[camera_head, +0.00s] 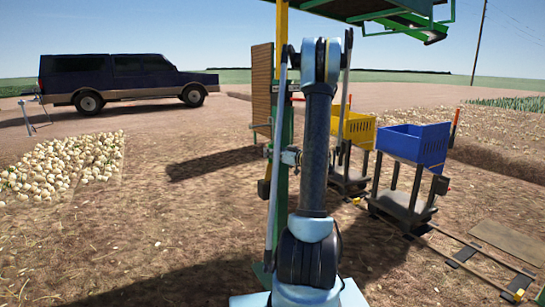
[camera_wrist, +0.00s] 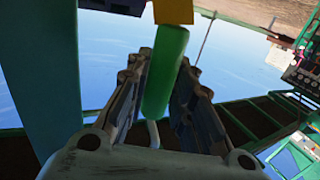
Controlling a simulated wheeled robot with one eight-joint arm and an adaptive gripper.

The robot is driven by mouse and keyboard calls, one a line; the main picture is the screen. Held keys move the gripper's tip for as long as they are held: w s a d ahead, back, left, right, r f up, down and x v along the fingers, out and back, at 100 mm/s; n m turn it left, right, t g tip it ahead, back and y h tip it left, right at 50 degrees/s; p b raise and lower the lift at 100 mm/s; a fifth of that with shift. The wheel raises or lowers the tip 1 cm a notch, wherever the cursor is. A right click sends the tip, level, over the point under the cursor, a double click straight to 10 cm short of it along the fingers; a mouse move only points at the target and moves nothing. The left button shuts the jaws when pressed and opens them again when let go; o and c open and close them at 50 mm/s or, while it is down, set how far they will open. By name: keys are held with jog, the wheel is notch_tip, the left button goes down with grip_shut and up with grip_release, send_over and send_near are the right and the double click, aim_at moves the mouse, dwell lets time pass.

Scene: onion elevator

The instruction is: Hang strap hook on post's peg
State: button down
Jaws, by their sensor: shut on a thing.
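In the wrist view, my gripper (camera_wrist: 161,68) has its two ribbed fingers on either side of a green rounded grip (camera_wrist: 165,75). I take this grip to be part of the strap hook. A yellow piece (camera_wrist: 173,11) joins its far end, and a thin pale metal rod (camera_wrist: 153,134) shows at its near end. In the head view, an upright green and yellow post (camera_head: 282,100) stands behind my arm and is partly hidden by it. My gripper is not clear in that view. I cannot make out the peg in either view.
A yellow crate (camera_head: 358,128) and a blue crate (camera_head: 414,146) stand on carts on rails (camera_head: 470,262) at right. A green overhead frame (camera_head: 395,18) is above. A dark vehicle (camera_head: 125,78) and an onion pile (camera_head: 60,165) are at left. Open dirt lies between.

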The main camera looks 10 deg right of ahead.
jog(key=w+a+f, duration=0.2)
jog(key=w+f, duration=0.1)
jog(key=w, duration=0.5)
jog(key=shift+w+a+f, duration=0.35)
jog(key=shift+f, duration=0.05)
dwell(1.0)
jog(key=c, duration=1.3)
grip_release()
